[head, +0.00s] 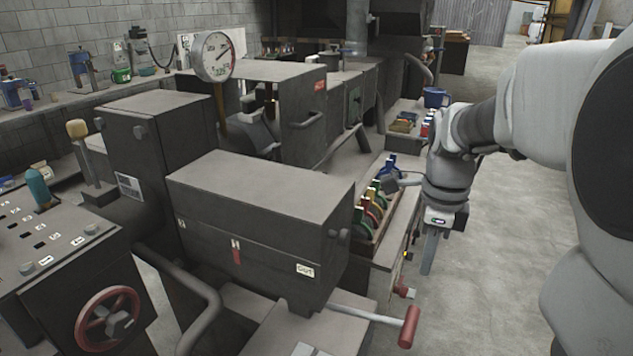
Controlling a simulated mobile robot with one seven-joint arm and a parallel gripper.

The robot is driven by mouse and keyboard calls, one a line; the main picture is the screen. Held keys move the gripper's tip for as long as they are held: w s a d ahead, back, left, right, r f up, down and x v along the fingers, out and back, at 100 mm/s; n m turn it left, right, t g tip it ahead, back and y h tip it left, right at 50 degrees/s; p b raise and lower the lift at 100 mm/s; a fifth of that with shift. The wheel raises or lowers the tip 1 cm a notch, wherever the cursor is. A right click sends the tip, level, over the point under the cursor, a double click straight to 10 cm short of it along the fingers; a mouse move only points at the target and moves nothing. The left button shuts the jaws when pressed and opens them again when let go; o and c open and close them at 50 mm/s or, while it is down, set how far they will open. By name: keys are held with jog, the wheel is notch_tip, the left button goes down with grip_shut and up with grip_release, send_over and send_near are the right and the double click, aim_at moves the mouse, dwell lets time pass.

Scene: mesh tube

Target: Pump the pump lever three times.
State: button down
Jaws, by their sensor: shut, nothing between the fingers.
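No label names the pump lever, so I cannot tell for sure which handle it is. A red-gripped lever (408,327) on a pale metal rod sticks out low at the front of the machine, pointing right. A lever with a tan knob (77,129) stands upright at the far left. A teal-knobbed lever (38,184) rises from the control panel. My gripper (428,272) points down at the right of the machine, shut and empty. It is above and behind the red grip in the picture and apart from all three handles.
A grey machine box (262,215) fills the middle. A rack of coloured discs (372,206) stands on a bench close to the left of my gripper. A red handwheel (108,318) is at lower left, a round gauge (213,56) above. Concrete floor (500,240) is clear at right.

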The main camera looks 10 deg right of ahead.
aim_at(411, 322)
jog(key=shift+w+d+f+m, duration=0.15)
jog(key=shift+w+f+m, duration=0.05)
jog(key=shift+m, duration=0.1)
jog(key=shift+f, duration=0.1)
notch_tip(411, 322, down, 14)
jog(key=shift+r+b, duration=0.1)
jog(key=shift+b, duration=1.15)
